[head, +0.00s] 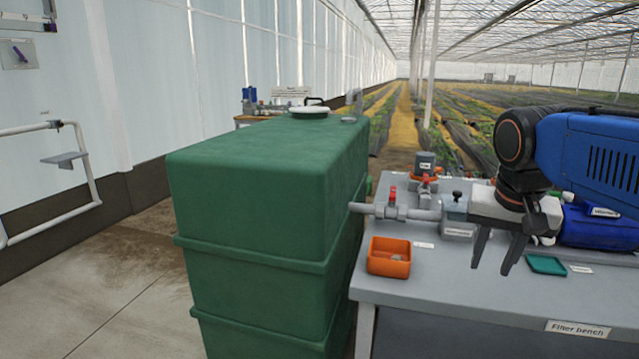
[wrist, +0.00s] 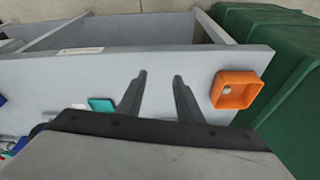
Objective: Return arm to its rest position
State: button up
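My gripper (head: 493,250) hangs from my blue arm over the grey filter bench (head: 440,284) at the right of the head view. Its two dark fingers point down and stand apart with nothing between them. In the wrist view my gripper (wrist: 163,95) also shows its fingers apart and empty, above the bare bench top. How high the fingertips are above the bench is hard to tell.
An orange bin (head: 389,257) holding something small stands left of my gripper. Grey pipework with red valves (head: 392,196) runs behind. A large green tank (head: 270,200) stands left of the bench.

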jog(key=s+a+f+n, duration=0.1)
jog(key=s+f+n, duration=0.1)
jog(key=s+f, duration=0.4)
jog(key=s+a+f+n+t+y, duration=0.1)
jog(key=s+a+f+n, duration=0.1)
jog(key=s+f, duration=0.3)
notch_tip(320, 180, down, 4)
jog(key=shift+s+r+n+t, duration=0.15)
jog(key=shift+s+n+t, duration=0.2)
jog(key=shift+n, duration=0.25)
